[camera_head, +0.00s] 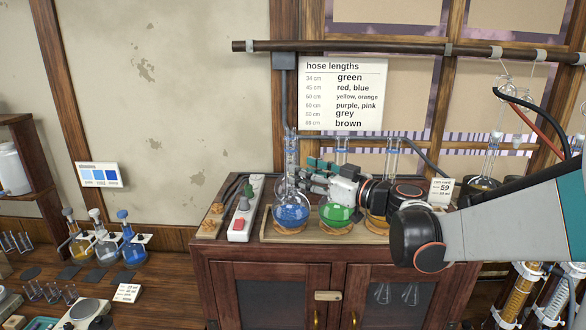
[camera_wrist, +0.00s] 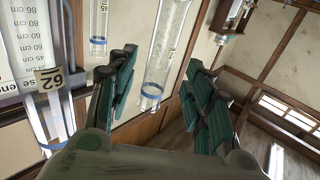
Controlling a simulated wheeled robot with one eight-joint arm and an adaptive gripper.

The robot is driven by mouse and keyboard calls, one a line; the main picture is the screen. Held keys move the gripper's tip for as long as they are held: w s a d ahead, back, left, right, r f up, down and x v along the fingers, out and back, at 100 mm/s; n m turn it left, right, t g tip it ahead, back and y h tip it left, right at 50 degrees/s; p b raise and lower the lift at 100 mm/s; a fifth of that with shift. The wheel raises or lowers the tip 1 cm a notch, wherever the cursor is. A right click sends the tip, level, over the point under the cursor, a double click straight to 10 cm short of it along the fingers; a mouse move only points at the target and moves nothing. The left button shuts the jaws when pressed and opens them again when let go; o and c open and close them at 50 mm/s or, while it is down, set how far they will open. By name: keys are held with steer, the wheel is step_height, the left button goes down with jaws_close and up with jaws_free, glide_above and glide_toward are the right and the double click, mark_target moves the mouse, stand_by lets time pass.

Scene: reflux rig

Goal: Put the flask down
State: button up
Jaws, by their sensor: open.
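A round flask with blue liquid (camera_head: 291,213) stands upright at the left end of a wooden tray (camera_head: 268,233) on the cabinet. A cork ring shows under it. My gripper (camera_head: 304,174) reaches in from the right at the height of its neck. In the wrist view, my gripper (camera_wrist: 158,72) is open, its two dark green fingers spread apart. A clear glass neck with a blue ring (camera_wrist: 165,50) shows between them, with a visible gap on both sides. I cannot tell how deep the neck lies between the fingers.
A green-liquid flask (camera_head: 336,214) and an amber one (camera_head: 377,224) stand close by on the tray, partly behind my arm. A white power strip (camera_head: 246,212) lies left of the tray. A hose-lengths sign (camera_head: 343,94) hangs behind.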

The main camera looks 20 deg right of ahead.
steer(key=shift+v, duration=2.65)
